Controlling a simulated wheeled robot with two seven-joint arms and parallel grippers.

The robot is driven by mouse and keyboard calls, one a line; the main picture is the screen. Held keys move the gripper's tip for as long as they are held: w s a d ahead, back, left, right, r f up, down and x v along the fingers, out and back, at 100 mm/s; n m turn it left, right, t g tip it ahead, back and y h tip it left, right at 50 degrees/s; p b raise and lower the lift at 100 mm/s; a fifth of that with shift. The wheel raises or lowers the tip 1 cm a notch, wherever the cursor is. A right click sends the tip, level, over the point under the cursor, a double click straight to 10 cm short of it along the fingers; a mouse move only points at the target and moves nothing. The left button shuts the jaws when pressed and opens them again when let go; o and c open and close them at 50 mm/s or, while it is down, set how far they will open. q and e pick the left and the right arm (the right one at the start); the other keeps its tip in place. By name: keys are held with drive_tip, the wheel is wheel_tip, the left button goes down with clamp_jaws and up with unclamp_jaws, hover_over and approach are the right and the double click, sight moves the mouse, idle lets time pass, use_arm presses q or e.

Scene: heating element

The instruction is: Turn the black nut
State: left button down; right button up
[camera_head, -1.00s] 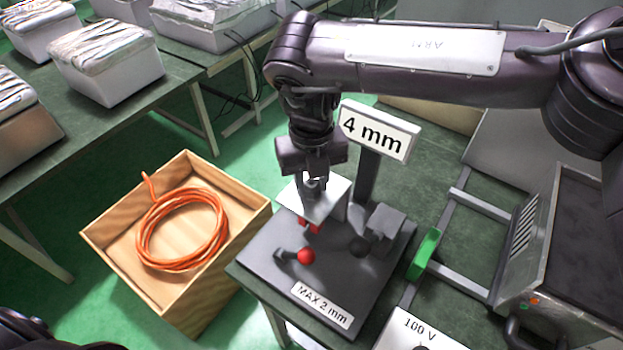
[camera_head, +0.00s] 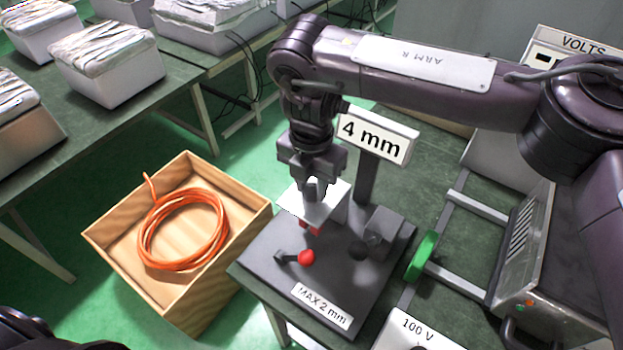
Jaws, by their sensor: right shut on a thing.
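My right gripper (camera_head: 316,196) points down at the top of a white block (camera_head: 335,205) on the dark fixture plate (camera_head: 262,265). Red parts (camera_head: 308,226) show under the white block. A red ball knob (camera_head: 306,257) on a dark stem lies in front, and a grey block (camera_head: 383,228) stands to the right. My left gripper is not in view.
A sign reading 4 mm (camera_head: 375,139) stands close behind the gripper. A wooden box (camera_head: 102,238) holding an orange coil (camera_head: 150,250) is at the left. A green disc (camera_head: 421,257) and a grey frame (camera_head: 458,263) are at the right.

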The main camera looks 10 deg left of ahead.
sight(311, 189)
drive_tip(key=shift+w+r+m, duration=0.1)
drive_tip(key=shift+m, duration=0.4)
drive_tip(key=o, duration=1)
wheel_tip(311, 189, up, 8)
drive_tip(key=shift+f, duration=0.15)
idle(0.3)
